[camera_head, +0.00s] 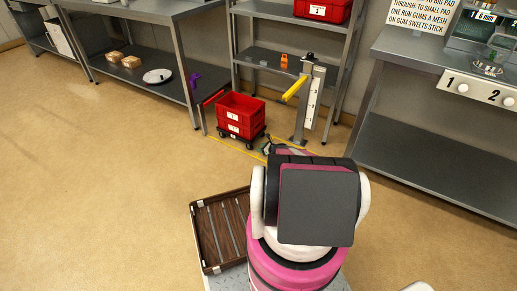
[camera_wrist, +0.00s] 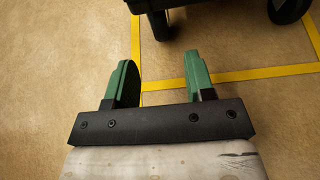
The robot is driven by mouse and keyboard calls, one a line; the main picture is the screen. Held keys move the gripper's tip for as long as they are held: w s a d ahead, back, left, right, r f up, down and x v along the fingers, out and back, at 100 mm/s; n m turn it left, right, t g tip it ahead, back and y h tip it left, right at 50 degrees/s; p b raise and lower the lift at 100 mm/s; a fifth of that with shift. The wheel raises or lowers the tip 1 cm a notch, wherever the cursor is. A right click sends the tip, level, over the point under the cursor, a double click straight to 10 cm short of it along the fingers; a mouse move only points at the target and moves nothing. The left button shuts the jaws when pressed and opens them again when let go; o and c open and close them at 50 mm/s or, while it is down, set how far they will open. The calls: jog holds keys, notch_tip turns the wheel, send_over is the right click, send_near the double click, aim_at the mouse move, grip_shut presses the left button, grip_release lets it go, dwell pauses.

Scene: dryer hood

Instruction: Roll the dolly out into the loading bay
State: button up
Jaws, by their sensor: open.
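The dolly (camera_head: 236,139) is a low black base on casters with red crates (camera_head: 240,112) stacked on it. It stands on the floor between the left bench and a grey post. In the wrist view the dolly's dark underside edge (camera_wrist: 185,6) and two black wheels show at the top. My gripper (camera_wrist: 158,78) has two green fingers, spread apart with only floor between them. It is low over the floor, just short of the dolly and not visibly touching it. In the head view my arm hides most of the gripper. Yellow floor tape (camera_wrist: 262,74) runs beneath the fingers; I cannot tell which area is the loading bay.
A grey post (camera_head: 310,100) with a raised yellow bar (camera_head: 295,88) stands right of the dolly. A red panel (camera_head: 213,98) is at its left. Shelving (camera_head: 270,58) stands behind, benches either side. Open floor (camera_head: 100,180) lies left. A brown tray (camera_head: 207,235) is near my base.

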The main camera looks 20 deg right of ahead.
aim_at(250, 147)
jog(key=shift+w+a, duration=0.1)
jog(key=x, duration=1)
jog(key=shift+w+a+f, duration=0.1)
jog(key=shift+w+f, duration=0.1)
jog(key=shift+f, duration=0.05)
grip_shut()
dwell(1.3)
